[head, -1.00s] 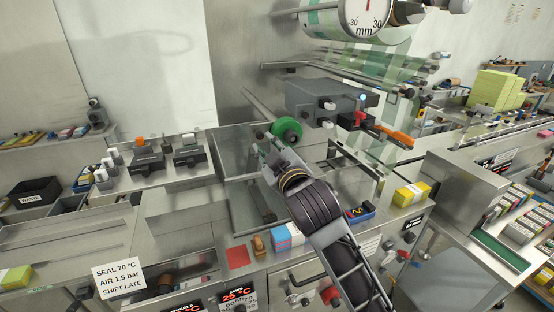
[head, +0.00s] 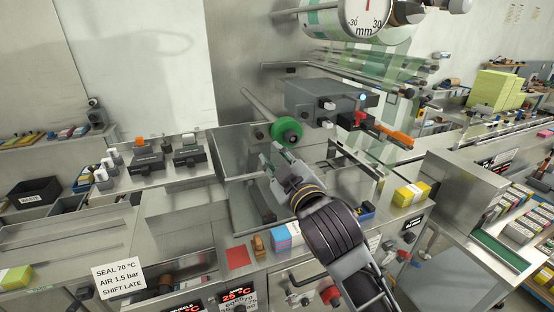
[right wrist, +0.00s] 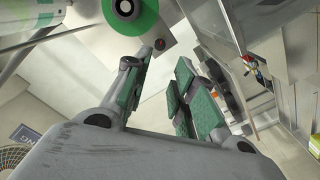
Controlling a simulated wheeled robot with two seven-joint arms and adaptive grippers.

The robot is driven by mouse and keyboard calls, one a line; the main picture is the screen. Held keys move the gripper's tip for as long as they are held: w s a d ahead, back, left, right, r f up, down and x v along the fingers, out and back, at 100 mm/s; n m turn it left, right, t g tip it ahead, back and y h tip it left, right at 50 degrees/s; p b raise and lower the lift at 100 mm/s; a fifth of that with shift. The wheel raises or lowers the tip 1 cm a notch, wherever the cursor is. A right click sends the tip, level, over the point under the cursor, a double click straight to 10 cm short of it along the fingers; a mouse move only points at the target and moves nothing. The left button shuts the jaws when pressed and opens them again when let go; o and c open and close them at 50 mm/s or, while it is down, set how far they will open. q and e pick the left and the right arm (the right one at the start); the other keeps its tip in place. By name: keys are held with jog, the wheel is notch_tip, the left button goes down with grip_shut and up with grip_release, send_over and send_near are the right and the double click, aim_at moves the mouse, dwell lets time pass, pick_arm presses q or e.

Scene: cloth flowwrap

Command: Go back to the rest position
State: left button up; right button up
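My right gripper (head: 272,156) is in the middle of the head view, just below and left of the green roller (head: 286,131). In the right wrist view its two green-padded fingers (right wrist: 163,88) stand apart with nothing between them, so it is open and empty. The green roller also shows in the right wrist view (right wrist: 144,16) at the top, beyond the fingertips and apart from them. My left gripper is in neither view.
A grey box (head: 325,98) with an orange-handled lever (head: 394,135) is above and right of the gripper. A red square (head: 238,257), a blue-and-white pack (head: 287,237) and a yellow pack (head: 411,194) lie on the near ledge. A steel cabinet (head: 465,185) stands at right.

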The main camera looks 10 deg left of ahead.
jog(key=s+d+f+m+g+h, duration=0.1)
jog(key=d+f+m+g+h, duration=0.2)
jog(key=d+f, duration=0.75)
jog(key=s+d+f+m+g+h, duration=0.1)
jog(key=d+f+m+g+h, duration=0.15)
jog(key=d+f+m, duration=0.7)
jog(key=s+d+f+g+h, duration=0.2)
jog(key=s+d+f+g, duration=0.1)
jog(key=s+d+f, duration=0.55)
jog(key=s+d+f+g+h, duration=0.25)
jog(key=s+d+f, duration=0.35)
jog(key=s+f, duration=0.5)
notch_tip(320, 180, down, 35)
jog(key=s+g, duration=0.1)
jog(key=g, duration=0.1)
jog(key=s+d+f, duration=0.1)
jog(key=s+f, duration=0.8)
jog(key=s, duration=0.2)
jog(key=s+d+f+g+b, duration=0.1)
jog(key=s+d+f, duration=0.1)
jog(key=s+f, duration=0.8)
jog(key=shift+s+d+f, duration=0.25)
jog(key=shift+s, duration=0.45)
